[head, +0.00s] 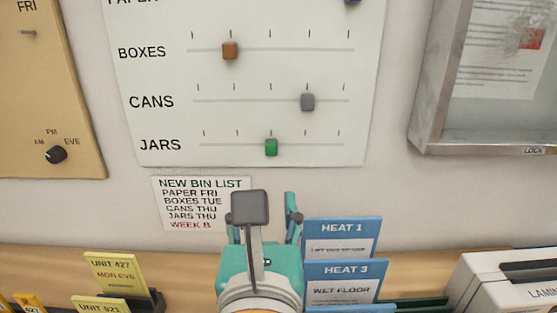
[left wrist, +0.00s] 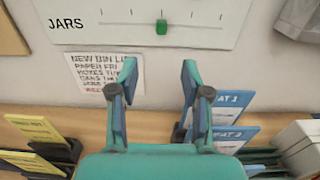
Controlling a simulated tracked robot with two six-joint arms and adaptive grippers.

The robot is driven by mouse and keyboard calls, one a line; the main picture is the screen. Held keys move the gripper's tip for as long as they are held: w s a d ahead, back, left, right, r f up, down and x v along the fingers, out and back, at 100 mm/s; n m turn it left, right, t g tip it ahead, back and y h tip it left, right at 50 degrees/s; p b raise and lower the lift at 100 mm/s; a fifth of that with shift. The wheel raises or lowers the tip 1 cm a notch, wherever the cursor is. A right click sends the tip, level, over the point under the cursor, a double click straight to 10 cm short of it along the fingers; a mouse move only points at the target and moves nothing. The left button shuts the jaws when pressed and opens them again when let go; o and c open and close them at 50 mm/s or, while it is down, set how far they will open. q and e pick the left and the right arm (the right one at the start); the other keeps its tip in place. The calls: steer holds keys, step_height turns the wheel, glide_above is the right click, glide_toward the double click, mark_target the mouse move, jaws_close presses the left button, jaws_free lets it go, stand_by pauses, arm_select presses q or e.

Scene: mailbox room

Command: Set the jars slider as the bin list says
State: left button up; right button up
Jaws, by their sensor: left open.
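The jars slider is a green knob (head: 271,147) at the middle tick of the lowest track on the white wall board (head: 160,75). It also shows in the left wrist view (left wrist: 162,27). The new bin list (head: 187,200) below the board reads PAPER FRI, BOXES TUE, CANS THU, JARS THU, with WEEK B in red. My left gripper (head: 265,207) is open and empty, below the green knob and apart from it. In the left wrist view its fingers (left wrist: 159,72) stand wide apart, the left one covering part of the list. My right gripper is not in view.
The cans knob (head: 307,102) sits at the fourth tick, the boxes knob (head: 230,50) at the second. Blue HEAT cards (head: 342,228) stand right of my gripper, yellow unit cards (head: 117,270) left. A metal-framed case (head: 430,105) is at the right.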

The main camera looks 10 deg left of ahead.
arm_select(q)
steer(key=p, duration=0.4)
glide_toward(271, 148)
steer(key=x, duration=0.9)
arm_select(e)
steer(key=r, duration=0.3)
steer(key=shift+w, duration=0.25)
arm_select(q)
steer(key=shift+c, duration=0.3)
jaws_close()
